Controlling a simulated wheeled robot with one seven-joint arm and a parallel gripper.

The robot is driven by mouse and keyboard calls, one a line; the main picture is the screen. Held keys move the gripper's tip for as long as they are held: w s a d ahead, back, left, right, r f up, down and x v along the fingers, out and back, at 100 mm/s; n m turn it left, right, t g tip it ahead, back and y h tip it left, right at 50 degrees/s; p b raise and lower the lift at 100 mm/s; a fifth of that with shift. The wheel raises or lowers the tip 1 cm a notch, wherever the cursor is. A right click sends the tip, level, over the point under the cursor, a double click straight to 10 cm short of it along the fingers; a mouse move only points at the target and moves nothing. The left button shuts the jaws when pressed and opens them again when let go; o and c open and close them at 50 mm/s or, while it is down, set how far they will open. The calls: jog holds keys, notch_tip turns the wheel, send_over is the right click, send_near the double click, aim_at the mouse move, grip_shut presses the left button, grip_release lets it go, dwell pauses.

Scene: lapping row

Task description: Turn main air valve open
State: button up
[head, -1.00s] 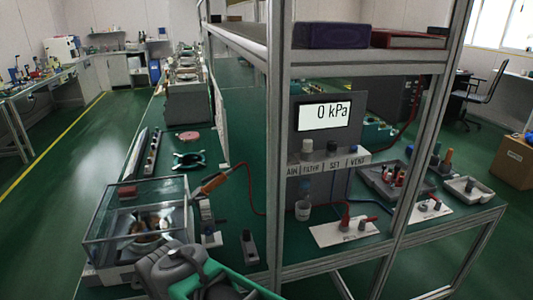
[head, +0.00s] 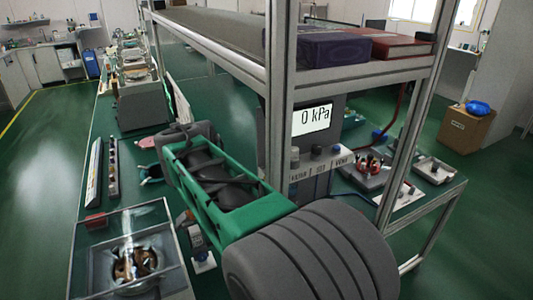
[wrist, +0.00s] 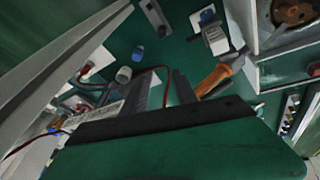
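The air panel (head: 327,185) stands under the shelf, with a row of knobs (head: 316,153) above labels. I can read SET and VENT and part of FILTER; the MAIN end is hidden behind the frame post. A display (head: 311,119) above reads 0 kPa. In the head view my arm crosses in front of the bench and my fingers are not visible there. In the wrist view my gripper (wrist: 163,85) shows two dark fingers apart with nothing between them, above the green bench.
A metal frame post (head: 279,100) stands between my arm and the panel. A clear-lidded box (head: 95,262) is at lower left. A parts tray (head: 365,172) is at right.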

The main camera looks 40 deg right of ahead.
jog(key=w+d+r+m+g+h+p, duration=0.1)
jog(key=d+r+m+p, duration=0.15)
jog(key=d+r, duration=0.2)
jog(key=w+d+r+m+g+p, duration=0.1)
jog(key=d+r+m, duration=0.25)
jog(key=d, duration=0.25)
jog(key=x, duration=0.2)
jog(key=b+x, duration=0.1)
jog(key=x, duration=0.2)
jog(key=d+b+x, duration=0.1)
jog(key=x, duration=0.1)
jog(key=shift+s+d+r, duration=0.1)
jog(key=shift+s+d, duration=0.05)
jog(key=shift+s, duration=0.1)
jog(key=shift+c, duration=0.2)
grip_shut()
